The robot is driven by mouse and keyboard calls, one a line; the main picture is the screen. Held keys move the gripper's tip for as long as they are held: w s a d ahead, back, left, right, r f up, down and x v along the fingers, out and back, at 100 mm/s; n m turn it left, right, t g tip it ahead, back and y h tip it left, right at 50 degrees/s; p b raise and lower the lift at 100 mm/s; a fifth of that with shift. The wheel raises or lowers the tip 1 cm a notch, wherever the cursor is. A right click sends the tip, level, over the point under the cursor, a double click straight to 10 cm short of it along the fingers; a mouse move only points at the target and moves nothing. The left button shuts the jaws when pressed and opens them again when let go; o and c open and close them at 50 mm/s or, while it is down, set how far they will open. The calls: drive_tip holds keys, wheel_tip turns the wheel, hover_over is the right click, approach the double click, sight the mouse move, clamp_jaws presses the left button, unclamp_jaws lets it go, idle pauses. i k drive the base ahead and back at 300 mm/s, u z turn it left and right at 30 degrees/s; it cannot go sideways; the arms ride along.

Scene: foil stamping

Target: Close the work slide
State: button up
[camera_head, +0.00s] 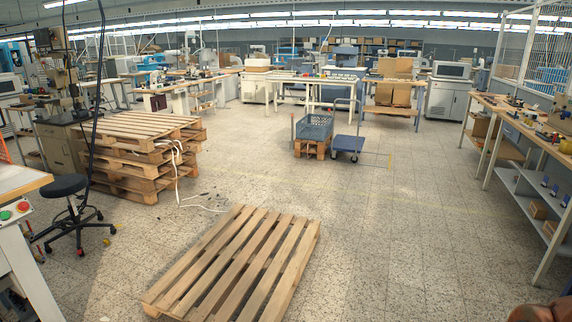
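I cannot make out a work slide anywhere in the head view. At the left edge stands part of a white machine or bench (22,262) with a wooden top and a red and a green push button (22,206). The rest of it is cut off by the frame. A press-like machine (58,75) stands on a grey cabinet at the far left, too small to tell any slide on it. My gripper is not in view.
A wooden pallet (236,265) lies on the floor ahead. A pallet stack (135,160) with loose white straps and a black stool (68,186) stand left. A blue cart (348,145) stands farther back. A long workbench (525,128) lines the right. The centre-right floor is clear.

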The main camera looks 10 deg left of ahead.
sight(39, 105)
drive_tip(key=i, duration=8.25)
drive_tip(key=u, duration=2.35)
drive_tip(key=i, duration=1.75)
